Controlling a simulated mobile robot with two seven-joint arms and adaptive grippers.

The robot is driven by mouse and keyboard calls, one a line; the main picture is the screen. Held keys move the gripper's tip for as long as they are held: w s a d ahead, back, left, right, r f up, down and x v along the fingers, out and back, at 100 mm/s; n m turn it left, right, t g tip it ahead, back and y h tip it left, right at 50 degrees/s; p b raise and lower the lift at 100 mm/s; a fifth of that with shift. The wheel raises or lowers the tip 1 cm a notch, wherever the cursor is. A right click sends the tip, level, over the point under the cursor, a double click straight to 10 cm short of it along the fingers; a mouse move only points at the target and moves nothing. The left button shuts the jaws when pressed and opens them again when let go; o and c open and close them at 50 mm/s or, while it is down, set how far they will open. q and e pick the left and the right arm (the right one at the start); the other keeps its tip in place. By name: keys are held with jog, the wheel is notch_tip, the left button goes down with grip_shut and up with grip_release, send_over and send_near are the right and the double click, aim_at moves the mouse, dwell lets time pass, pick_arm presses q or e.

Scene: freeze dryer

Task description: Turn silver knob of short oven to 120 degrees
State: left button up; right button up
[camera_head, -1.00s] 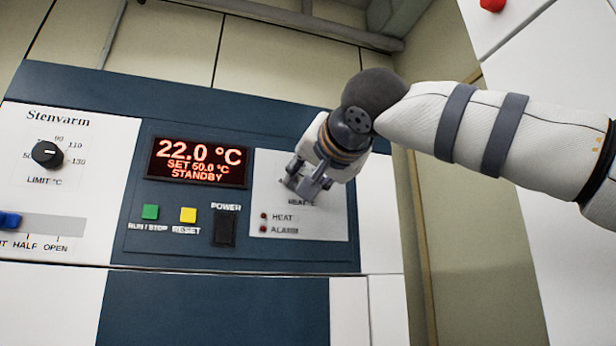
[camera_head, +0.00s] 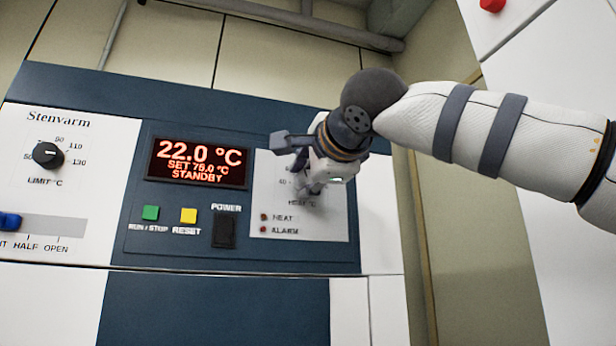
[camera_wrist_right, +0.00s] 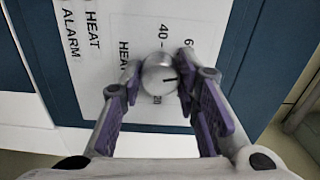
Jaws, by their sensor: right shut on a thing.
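The silver knob (camera_wrist_right: 158,72) is round, with a dark pointer line, on a white panel marked HEAT in the right wrist view. My right gripper (camera_wrist_right: 160,84) has a fingertip on each side of it and is shut on it. In the head view the right gripper (camera_head: 306,184) is in front of the panel and largely hides the knob. The oven's display (camera_head: 197,162) reads 22.0 °C, SET about 76.0 °C, STANDBY. My left gripper is not in view.
A black LIMIT knob (camera_head: 48,155) and a blue slider (camera_head: 10,221) are at the left. The green RUN/STOP button (camera_head: 150,213), yellow RESET button (camera_head: 188,215) and black POWER switch (camera_head: 225,229) sit below the display. Pipes (camera_head: 270,17) run above the oven.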

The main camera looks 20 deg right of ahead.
jog(key=m, duration=0.5)
jog(key=shift+m, duration=0.3)
jog(key=m, duration=0.5)
jog(key=shift+r, duration=0.15)
jog(key=m, duration=0.5)
jog(key=shift+d+r+m, duration=0.1)
jog(key=shift+r+m, duration=0.05)
jog(key=shift+m, duration=2.45)
jog(key=o, duration=1)
jog(key=shift+o, duration=0.9)
